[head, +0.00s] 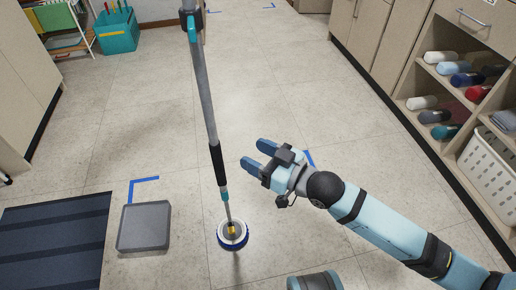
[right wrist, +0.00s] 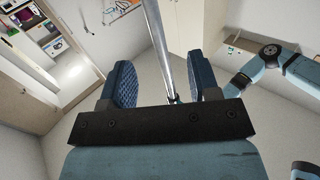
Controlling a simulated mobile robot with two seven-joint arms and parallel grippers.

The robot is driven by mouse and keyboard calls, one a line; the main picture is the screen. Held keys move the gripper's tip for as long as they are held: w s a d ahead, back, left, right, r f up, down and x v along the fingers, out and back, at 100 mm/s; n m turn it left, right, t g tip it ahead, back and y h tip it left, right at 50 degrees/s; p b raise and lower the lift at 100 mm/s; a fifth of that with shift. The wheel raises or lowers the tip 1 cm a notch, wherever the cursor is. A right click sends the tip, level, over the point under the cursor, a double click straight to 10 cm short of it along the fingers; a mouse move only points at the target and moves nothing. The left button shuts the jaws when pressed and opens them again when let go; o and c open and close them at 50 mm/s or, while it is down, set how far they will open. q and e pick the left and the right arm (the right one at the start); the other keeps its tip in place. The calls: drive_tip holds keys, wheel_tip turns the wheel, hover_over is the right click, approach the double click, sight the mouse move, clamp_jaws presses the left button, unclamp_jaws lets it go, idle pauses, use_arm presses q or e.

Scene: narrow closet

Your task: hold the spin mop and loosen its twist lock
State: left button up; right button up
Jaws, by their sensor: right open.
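The spin mop (head: 203,90) stands nearly upright, its grey pole running from the top of the head view down to a round blue-and-white mop head (head: 233,244) on the floor. A black sleeve (head: 217,163) and a teal collar (head: 224,195) sit on its lower pole. A dark and teal fitting (head: 191,20) shows near the top; I cannot tell which part is the twist lock. My right gripper (head: 254,155) is open, right of the pole, fingers pointing toward it. In the right wrist view the pole (right wrist: 155,30) appears between the open fingers (right wrist: 166,88). My left gripper is not seen.
A grey square pad (head: 144,227) and a dark striped mat (head: 55,240) lie at left. Shelves with rolled towels (head: 441,57) and a white basket (head: 488,168) line the right side. A teal caddy (head: 117,32) stands at the back left.

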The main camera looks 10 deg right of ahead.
sight(215, 131)
drive_tip(key=x, duration=0.9)
drive_tip(key=w+d+x, duration=0.1)
drive_tip(key=x, duration=0.4)
drive_tip(key=shift+w+a+f, duration=0.15)
drive_tip(key=shift+a+f, duration=0.05)
drive_tip(key=shift+f, duration=0.1)
drive_tip(key=shift+c, duration=0.5)
